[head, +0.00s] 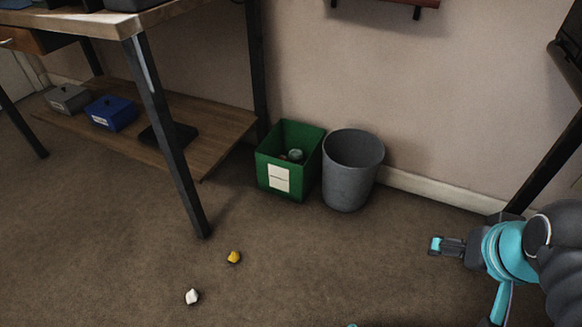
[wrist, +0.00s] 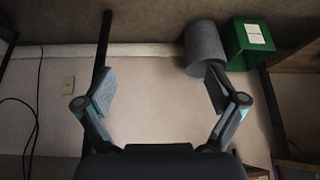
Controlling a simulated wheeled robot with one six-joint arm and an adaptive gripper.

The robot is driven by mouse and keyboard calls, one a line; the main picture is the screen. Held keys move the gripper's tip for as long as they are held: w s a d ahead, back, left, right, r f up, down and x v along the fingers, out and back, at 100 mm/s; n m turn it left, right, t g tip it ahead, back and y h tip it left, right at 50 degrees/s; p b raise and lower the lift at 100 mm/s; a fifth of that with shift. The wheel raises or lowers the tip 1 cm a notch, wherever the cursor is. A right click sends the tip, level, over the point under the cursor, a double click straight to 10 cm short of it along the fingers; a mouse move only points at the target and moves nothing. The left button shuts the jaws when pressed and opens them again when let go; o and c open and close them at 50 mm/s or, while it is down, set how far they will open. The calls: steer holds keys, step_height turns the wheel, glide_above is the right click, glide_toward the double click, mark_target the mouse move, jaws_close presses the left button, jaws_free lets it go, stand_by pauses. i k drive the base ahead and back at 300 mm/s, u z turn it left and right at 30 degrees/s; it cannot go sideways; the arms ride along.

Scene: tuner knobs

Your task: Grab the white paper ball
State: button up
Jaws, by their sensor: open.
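The white paper ball (head: 192,297) lies on the brown carpet at the lower left of the head view, a little in front of a yellow crumpled ball (head: 234,257). My gripper (head: 437,246) is at the right of the head view, well to the right of the white ball and apart from it. In the wrist view my gripper (wrist: 158,88) has its two fingers spread wide with nothing between them. The white ball does not show in the wrist view.
A green bin (head: 272,177) with a few items inside and a grey round bin (head: 350,180) stand by the wall. A workbench leg (head: 168,130) stands behind the balls. Its lower shelf (head: 215,150) holds boxes. Carpet between the balls and my gripper is clear.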

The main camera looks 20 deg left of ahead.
mark_target(192, 297)
steer(key=z, duration=0.55)
steer(key=k, duration=1.3)
steer(key=u, duration=0.2)
steer(key=i, duration=0.55)
steer(key=u, duration=1.5)
steer(key=i, duration=0.7)
steer(key=u, duration=0.7)
